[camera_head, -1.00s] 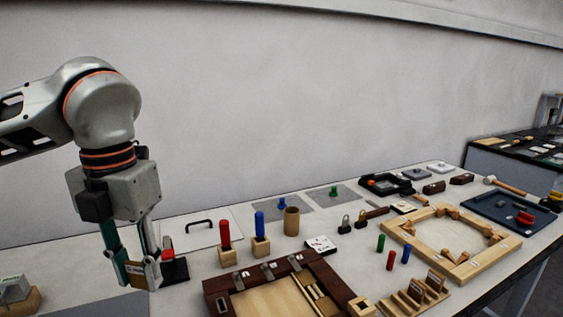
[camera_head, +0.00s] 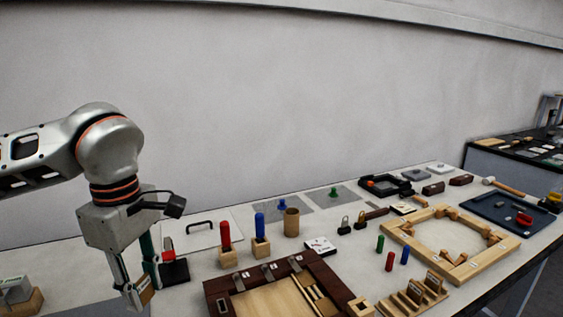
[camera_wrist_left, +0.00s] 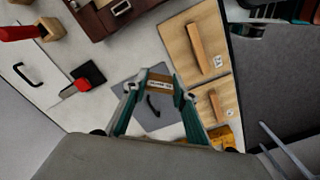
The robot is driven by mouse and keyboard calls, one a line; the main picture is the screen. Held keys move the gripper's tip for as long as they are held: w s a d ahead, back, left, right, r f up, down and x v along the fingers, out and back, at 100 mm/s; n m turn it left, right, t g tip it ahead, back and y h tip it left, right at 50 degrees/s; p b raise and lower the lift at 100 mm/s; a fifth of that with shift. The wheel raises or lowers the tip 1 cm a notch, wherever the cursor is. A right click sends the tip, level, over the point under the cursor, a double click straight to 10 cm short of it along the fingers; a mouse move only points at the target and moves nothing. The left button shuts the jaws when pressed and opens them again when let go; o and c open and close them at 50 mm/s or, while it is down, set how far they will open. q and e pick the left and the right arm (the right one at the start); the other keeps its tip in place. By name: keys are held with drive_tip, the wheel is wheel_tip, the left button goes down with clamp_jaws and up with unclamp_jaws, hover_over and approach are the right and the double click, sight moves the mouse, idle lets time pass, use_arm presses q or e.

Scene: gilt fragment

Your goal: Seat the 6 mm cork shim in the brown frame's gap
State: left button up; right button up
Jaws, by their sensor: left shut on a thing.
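My left gripper (camera_head: 140,291) is shut on a small tan, labelled piece that looks like the cork shim (camera_head: 146,290). It holds the piece left of the dark brown frame. In the left wrist view the shim (camera_wrist_left: 160,82) sits crosswise between the fingertips (camera_wrist_left: 160,88), above a grey mat. The brown frame (camera_head: 216,286) lies at the front middle of the table, with metal clips on its back rail and light wood inside. Its corner (camera_wrist_left: 119,12) shows at the top of the wrist view. I cannot make out the gap for certain. My right gripper is not in view.
A black stand with a red part (camera_head: 174,271) is close to the gripper. Red (camera_head: 225,236) and blue (camera_head: 260,222) cylinders stand in wooden blocks behind the frame. A light wooden frame (camera_head: 395,232) lies right. Two wooden boards (camera_wrist_left: 185,43) show beside the gripper in the wrist view.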

sight(142, 298)
use_arm(q)
drive_tip(key=m, duration=0.2)
drive_tip(key=f+m, duration=0.1)
drive_tip(key=m, duration=0.2)
drive_tip(key=f+m, duration=0.1)
drive_tip(key=m, duration=0.1)
drive_tip(key=shift+w+a, duration=0.2)
drive_tip(key=shift+a, duration=0.15)
drive_tip(key=m, duration=0.3)
drive_tip(key=shift+w+a+f+m, duration=0.1)
drive_tip(key=shift+a+f+m, duration=0.05)
drive_tip(key=shift+f+m, duration=0.25)
drive_tip(key=m, duration=0.2)
drive_tip(key=f+m, duration=0.1)
drive_tip(key=m, duration=0.1)
drive_tip(key=shift+w+a, duration=0.1)
drive_tip(key=shift+a, duration=0.05)
